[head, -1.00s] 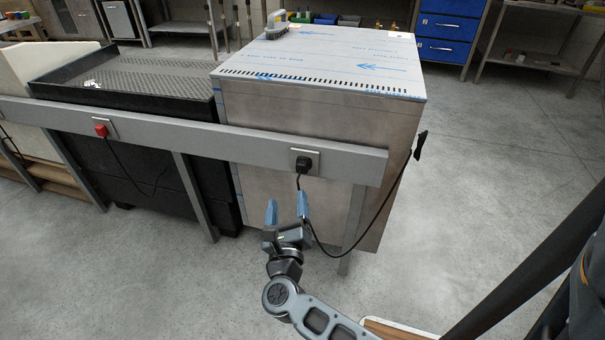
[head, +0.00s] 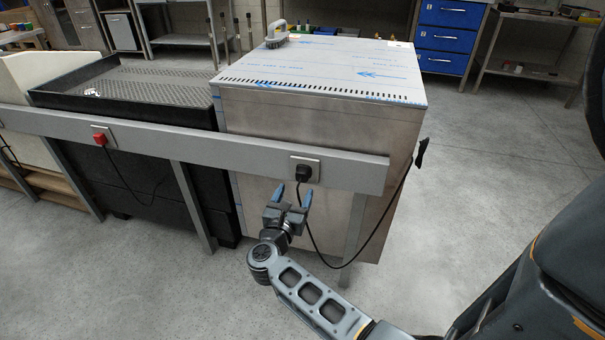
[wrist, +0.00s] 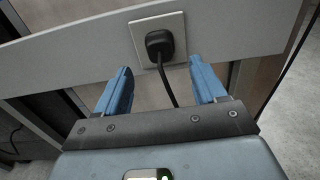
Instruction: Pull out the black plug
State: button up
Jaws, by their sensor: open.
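The black plug (head: 303,173) sits in a square socket plate (head: 313,163) on the grey rail, with its black cord hanging down and running to the right. In the wrist view the plug (wrist: 159,42) is in the socket beyond my fingertips, near the top centre, and its cord passes down between the fingers. My gripper (head: 292,190) is open and empty, its blue fingers pointing up just below the plug. It also shows in the wrist view (wrist: 161,80). The fingers do not touch the plug.
A red plug (head: 100,138) is in another socket to the left on the same grey rail (head: 220,148). Behind the rail stand a steel cabinet (head: 300,125) and a black tray unit (head: 130,95). Floor is free at the right.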

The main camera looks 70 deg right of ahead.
aim_at(301, 178)
jog(key=shift+w+d+b, duration=0.15)
jog(key=shift+d+b, duration=0.25)
jog(key=shift+d, duration=1.4)
jog(key=shift+w+d+b, duration=0.1)
jog(key=shift+d+b, duration=0.3)
jog(key=shift+d, duration=1.4)
jog(key=shift+c, duration=0.4)
grip_shut()
jog(key=shift+a, duration=0.15)
jog(key=shift+s+a, duration=0.2)
jog(key=shift+a, duration=2.65)
jog(key=shift+a, duration=0.1)
